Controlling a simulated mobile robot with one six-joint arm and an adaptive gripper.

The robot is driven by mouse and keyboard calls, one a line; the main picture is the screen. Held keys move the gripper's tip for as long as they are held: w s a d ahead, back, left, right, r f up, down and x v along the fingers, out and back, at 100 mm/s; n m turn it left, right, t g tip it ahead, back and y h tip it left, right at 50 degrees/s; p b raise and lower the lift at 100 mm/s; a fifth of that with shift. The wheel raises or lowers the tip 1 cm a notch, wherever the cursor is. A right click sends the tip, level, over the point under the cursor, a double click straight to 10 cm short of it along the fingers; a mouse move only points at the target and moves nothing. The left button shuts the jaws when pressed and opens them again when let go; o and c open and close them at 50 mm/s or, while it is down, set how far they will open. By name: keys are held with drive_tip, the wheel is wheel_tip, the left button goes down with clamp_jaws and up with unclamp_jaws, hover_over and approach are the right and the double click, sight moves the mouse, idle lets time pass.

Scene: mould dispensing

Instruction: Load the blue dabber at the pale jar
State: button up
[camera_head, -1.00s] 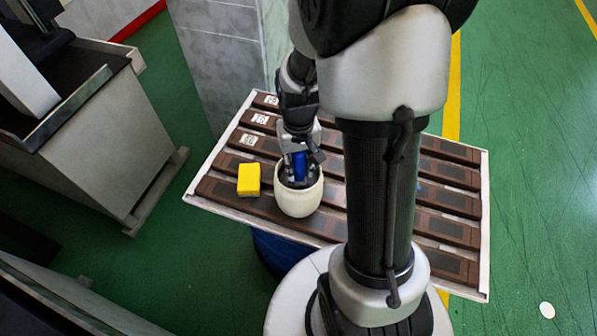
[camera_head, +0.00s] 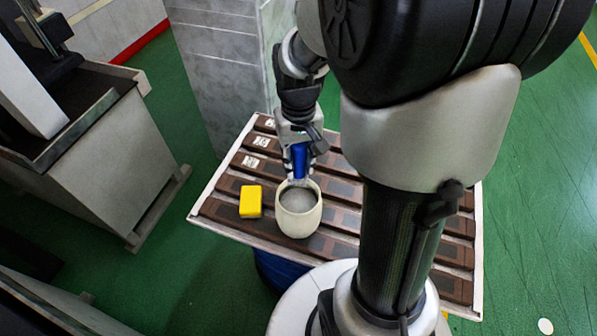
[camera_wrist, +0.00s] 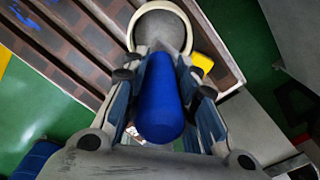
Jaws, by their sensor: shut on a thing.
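The pale jar (camera_head: 298,222) stands upright on the slatted table, its round mouth open and grey inside. My gripper (camera_head: 298,170) is shut on the blue dabber (camera_head: 299,158), just behind and above the jar's rim in the head view. In the wrist view the dabber (camera_wrist: 161,100) lies between the two fingers, its far end pointing toward the jar (camera_wrist: 163,12).
A yellow block (camera_head: 250,201) sits on the table just left of the jar. The slatted table (camera_head: 215,212) has dark strips, some with white marked squares. A grey cabinet (camera_head: 100,170) stands to the left, with green floor between.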

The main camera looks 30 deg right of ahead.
sight(299, 175)
wheel_tip(299, 175, up, 7)
drive_tip(key=shift+f+p, duration=0.1)
drive_tip(key=shift+p, duration=0.75)
drive_tip(key=shift+o, duration=0.2)
wheel_tip(299, 175, down, 12)
drive_tip(key=b, duration=0.3)
drive_tip(key=shift+b, duration=0.3)
drive_tip(key=shift+f+b, duration=2.45)
drive_tip(key=shift+f, duration=0.6)
drive_tip(key=shift+s+f+b, duration=0.1)
drive_tip(key=shift+f+b, duration=0.2)
drive_tip(key=shift+f, duration=0.25)
drive_tip(key=shift+c, duration=0.2)
drive_tip(key=shift+r, duration=0.1)
wheel_tip(299, 175, up, 7)
drive_tip(key=p, duration=0.6)
